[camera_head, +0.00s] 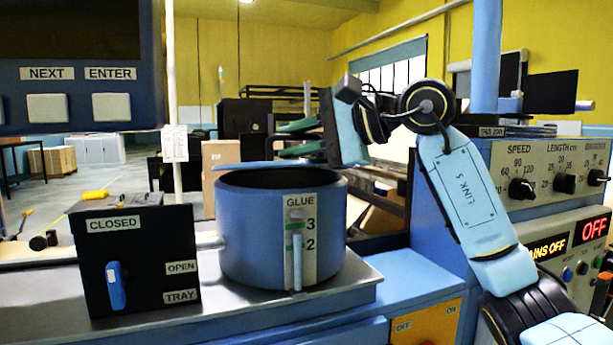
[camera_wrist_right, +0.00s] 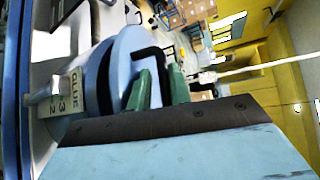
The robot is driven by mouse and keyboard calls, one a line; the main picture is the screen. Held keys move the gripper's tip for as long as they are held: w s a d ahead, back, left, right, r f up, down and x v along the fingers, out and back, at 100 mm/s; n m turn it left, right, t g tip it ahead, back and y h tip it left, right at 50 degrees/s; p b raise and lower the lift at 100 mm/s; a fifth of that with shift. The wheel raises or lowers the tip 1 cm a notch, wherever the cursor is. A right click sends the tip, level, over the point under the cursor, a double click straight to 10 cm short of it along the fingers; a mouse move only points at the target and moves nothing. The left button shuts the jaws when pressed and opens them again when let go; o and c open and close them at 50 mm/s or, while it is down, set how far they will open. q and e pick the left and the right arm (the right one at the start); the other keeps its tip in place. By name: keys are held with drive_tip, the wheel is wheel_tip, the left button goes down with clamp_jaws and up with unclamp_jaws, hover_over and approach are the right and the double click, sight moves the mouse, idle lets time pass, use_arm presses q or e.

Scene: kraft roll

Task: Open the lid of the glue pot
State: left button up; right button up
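The blue glue pot (camera_head: 250,235) stands on the metal bench top, with a GLUE label and a level gauge on its front. Its dark inside shows below the lid. The thin blue lid (camera_head: 265,164) is nearly edge-on, above the pot's mouth and apart from its front rim. My right gripper (camera_head: 302,137) is above the lid, coming from the right. In the right wrist view, the lid (camera_wrist_right: 123,45) carries a bent black handle (camera_wrist_right: 146,52) that runs between the green fingers (camera_wrist_right: 162,85). They look shut on it, though the contact is partly hidden. My left gripper is not in view.
A black box (camera_head: 145,265) with CLOSED, OPEN and TRAY labels and a blue knob stands left of the pot. A button panel (camera_head: 75,95) fills the upper left. A control console (camera_head: 550,190) with dials is at the right, near my right arm.

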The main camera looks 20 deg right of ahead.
drive_tip(key=shift+s+f+t+b, duration=0.25)
drive_tip(key=shift+f+t+b, duration=0.05)
drive_tip(key=shift+f+b, duration=0.5)
drive_tip(key=shift+d+r, duration=0.1)
drive_tip(key=b+v, duration=0.2)
drive_tip(key=v, duration=1.3)
drive_tip(key=shift+d+f, duration=0.2)
drive_tip(key=shift+f, duration=0.05)
idle(0.5)
idle(0.3)
